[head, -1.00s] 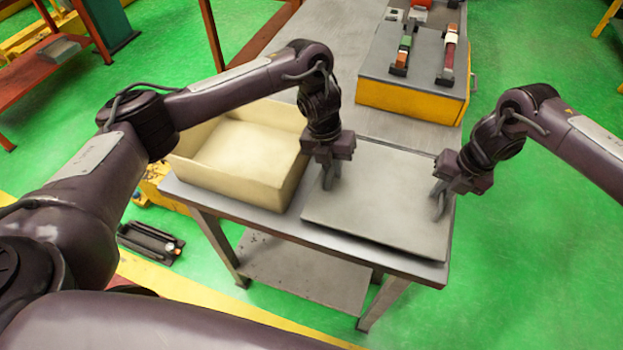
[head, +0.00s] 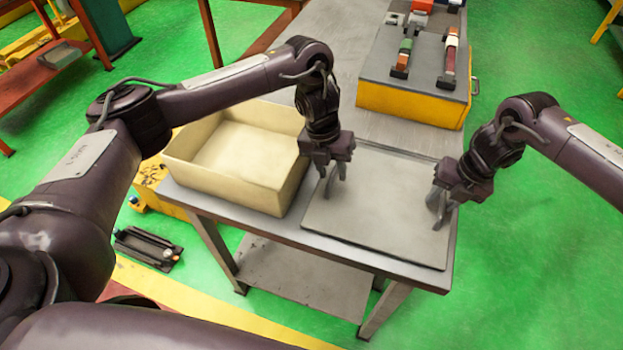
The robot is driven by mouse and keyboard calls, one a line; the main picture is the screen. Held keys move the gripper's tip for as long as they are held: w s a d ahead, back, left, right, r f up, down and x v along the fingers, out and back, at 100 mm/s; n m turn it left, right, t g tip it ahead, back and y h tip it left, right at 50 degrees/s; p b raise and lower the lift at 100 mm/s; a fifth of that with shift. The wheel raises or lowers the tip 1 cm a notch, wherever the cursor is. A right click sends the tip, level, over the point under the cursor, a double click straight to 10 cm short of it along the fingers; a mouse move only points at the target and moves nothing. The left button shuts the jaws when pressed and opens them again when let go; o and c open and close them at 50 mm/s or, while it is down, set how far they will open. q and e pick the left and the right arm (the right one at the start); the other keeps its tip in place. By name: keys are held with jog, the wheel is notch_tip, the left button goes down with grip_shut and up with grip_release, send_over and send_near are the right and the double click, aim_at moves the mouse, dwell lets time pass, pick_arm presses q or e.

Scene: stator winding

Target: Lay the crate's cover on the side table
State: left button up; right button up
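The crate (head: 283,187) is a cream, open-topped box at the left of the side table (head: 240,216). Its inside is bare. The cover, a flat grey panel (head: 385,215), lies at the table's right part, beside the crate, and looks flat on the top or very close to it. My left gripper (head: 334,182) points down at the cover's left edge, next to the crate. My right gripper (head: 439,208) points down at the cover's right edge. The fingertips are small and dark, and I cannot tell if they still pinch the cover.
A yellow box with a grey top (head: 410,95) holding several coloured parts stands behind the cover. A dark tray (head: 148,247) lies on the floor at left. The table has a lower shelf (head: 305,276). Green floor is free at right.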

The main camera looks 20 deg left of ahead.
jog(key=shift+r, duration=0.1)
pick_arm(q)
notch_tip(320, 180, up, 10)
jog(key=a, duration=0.2)
pick_arm(e)
notch_tip(320, 180, up, 12)
jog(key=d, duration=0.2)
jog(key=shift+d+f, duration=0.2)
pick_arm(q)
jog(key=shift+f, duration=0.1)
